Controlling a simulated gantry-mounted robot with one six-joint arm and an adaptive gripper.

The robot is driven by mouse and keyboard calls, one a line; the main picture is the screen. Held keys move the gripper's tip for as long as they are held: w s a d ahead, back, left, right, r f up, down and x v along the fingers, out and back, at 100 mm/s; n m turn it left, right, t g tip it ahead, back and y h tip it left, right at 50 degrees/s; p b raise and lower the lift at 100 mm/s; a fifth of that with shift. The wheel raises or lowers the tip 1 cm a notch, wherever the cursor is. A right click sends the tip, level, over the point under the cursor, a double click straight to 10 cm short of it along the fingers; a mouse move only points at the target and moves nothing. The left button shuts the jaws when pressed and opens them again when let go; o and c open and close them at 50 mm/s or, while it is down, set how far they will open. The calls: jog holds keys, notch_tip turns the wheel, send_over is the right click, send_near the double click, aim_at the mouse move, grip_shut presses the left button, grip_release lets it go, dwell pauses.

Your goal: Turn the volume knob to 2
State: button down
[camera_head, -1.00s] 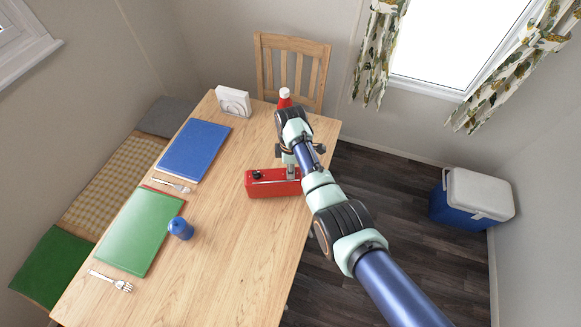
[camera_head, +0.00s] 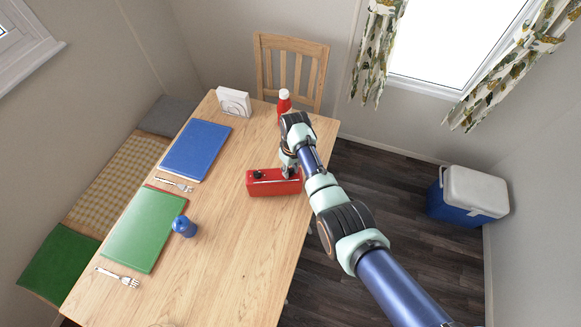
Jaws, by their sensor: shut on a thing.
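A red box-shaped device (camera_head: 271,186) with a light stripe lies on the wooden table near its right edge. A black knob (camera_head: 257,174) shows at the left of its top. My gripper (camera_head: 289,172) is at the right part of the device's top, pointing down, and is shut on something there. My arm comes in from the lower right and its wrist covers that spot, so the gripped part, likely a knob, is hidden. No number or marking on the device can be read.
A red bottle with a white cap (camera_head: 284,104) stands just behind my wrist. A napkin holder (camera_head: 234,101), a blue placemat (camera_head: 197,149), a green placemat (camera_head: 145,228), forks and a blue shaker (camera_head: 185,227) lie to the left. The table's front middle is clear.

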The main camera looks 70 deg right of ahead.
jog(key=m+p, duration=0.1)
jog(key=m, duration=0.4)
jog(key=shift+a+m, duration=0.15)
jog(key=shift+m, duration=0.15)
jog(key=m+p, duration=0.1)
jog(key=m, duration=0.4)
jog(key=shift+h, duration=0.3)
jog(key=m, duration=0.5)
jog(key=shift+m+p, duration=0.35)
jog(key=shift+m, duration=0.05)
jog(key=m, duration=0.5)
jog(key=shift+w+h, duration=0.1)
jog(key=shift+h, duration=0.2)
jog(key=shift+m, duration=0.4)
jog(key=c, duration=0.9)
grip_release()
